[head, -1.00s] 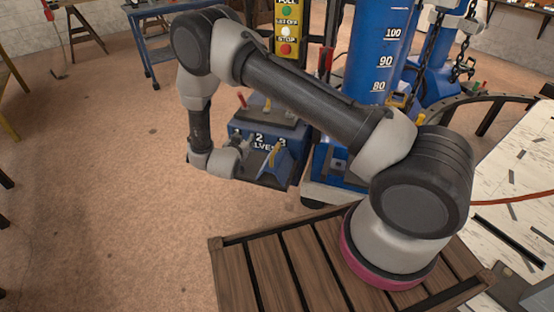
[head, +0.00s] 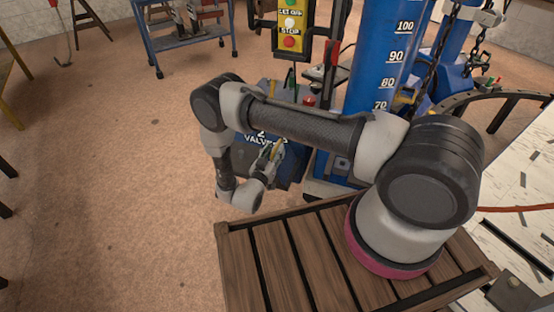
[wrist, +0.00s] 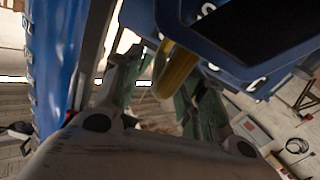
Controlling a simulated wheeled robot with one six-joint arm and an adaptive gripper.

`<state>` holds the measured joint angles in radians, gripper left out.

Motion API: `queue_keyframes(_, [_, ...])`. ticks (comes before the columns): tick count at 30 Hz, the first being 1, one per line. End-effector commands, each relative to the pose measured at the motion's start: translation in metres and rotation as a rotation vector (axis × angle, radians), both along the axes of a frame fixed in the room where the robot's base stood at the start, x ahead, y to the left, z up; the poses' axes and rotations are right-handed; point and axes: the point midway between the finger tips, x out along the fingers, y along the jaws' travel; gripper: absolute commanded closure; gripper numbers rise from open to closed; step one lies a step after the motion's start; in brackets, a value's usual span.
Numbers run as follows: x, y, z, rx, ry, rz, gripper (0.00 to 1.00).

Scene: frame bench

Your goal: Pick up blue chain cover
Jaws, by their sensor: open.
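I cannot tell for certain which blue part is the chain cover. In the head view, dark chains (head: 431,75) hang beside a tall blue cylinder (head: 385,60) at the upper right. A blue valve box (head: 291,158) with white lettering stands behind my arm. My gripper (head: 270,152) is in front of that box, its fingers tilted up. In the wrist view my gripper (wrist: 160,85) is open. A curved yellow bar (wrist: 178,72) shows between its fingers, below a blue lettered panel (wrist: 240,45). I see nothing held; contact with the bar cannot be told.
A slatted wooden platform (head: 262,262) lies under my arm base. A yellow control box (head: 290,32) with buttons hangs at the top. A blue cart (head: 185,42) stands at the back left. The brown floor (head: 100,170) at left is mostly clear.

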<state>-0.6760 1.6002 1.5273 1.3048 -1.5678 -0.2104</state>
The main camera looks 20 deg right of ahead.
Motion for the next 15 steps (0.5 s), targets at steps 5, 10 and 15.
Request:
queue_keyframes(5, [0.020, -0.015, -0.001, 0.001, 0.000, -0.001, 0.59])
queue_keyframes(10, [0.024, -0.018, -0.001, 0.001, 0.001, 0.000, 0.59])
queue_keyframes(15, [0.024, -0.018, -0.001, 0.001, 0.001, 0.001, 0.70])
